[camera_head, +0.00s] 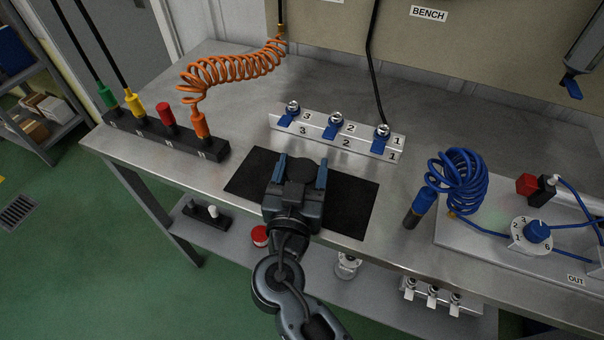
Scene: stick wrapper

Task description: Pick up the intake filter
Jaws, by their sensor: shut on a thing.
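My gripper (301,172) is over the black mat (353,204) near the bench's front edge. Its two blue fingers stand on either side of a dark, round-topped piece, the intake filter (301,167), and are shut on it. The filter's lower part is hidden by my gripper. I cannot tell whether it touches the mat.
Behind stands a metal manifold (338,137) with blue valves. At left is a black block (155,137) with coloured plugs and an orange coiled hose (232,70). At right are a blue coiled hose (458,182) and a dial panel (500,245). The bench behind the manifold is clear.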

